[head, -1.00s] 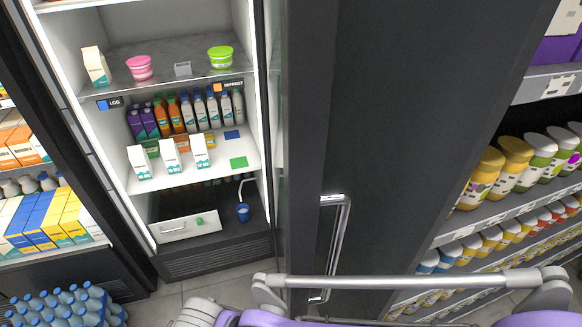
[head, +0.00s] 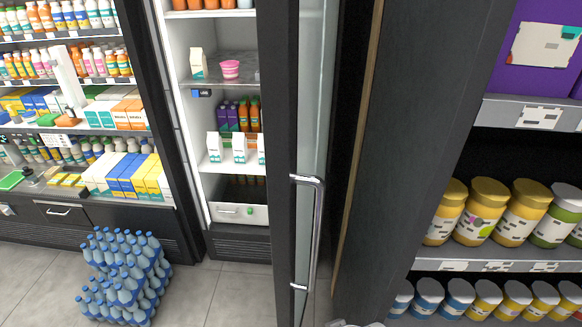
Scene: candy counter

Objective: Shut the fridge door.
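The fridge (head: 183,120) stands left of centre in the head view with its white interior open to me. Its door (head: 279,130) stands open, swung out towards me and seen nearly edge-on. It hides the right part of the shelves. A long metal handle (head: 316,225) runs down the door's near edge. Nothing is seen touching the handle. Neither gripper is in view. Only a small grey piece, probably of my arm, shows at the bottom edge.
Stacked blue bottles (head: 125,275) stand on the floor at the left, before a stocked shelf unit (head: 100,150). A dark panel (head: 410,130) and shelves of jars (head: 480,210) stand close on the right. Tiled floor (head: 230,290) is free before the fridge.

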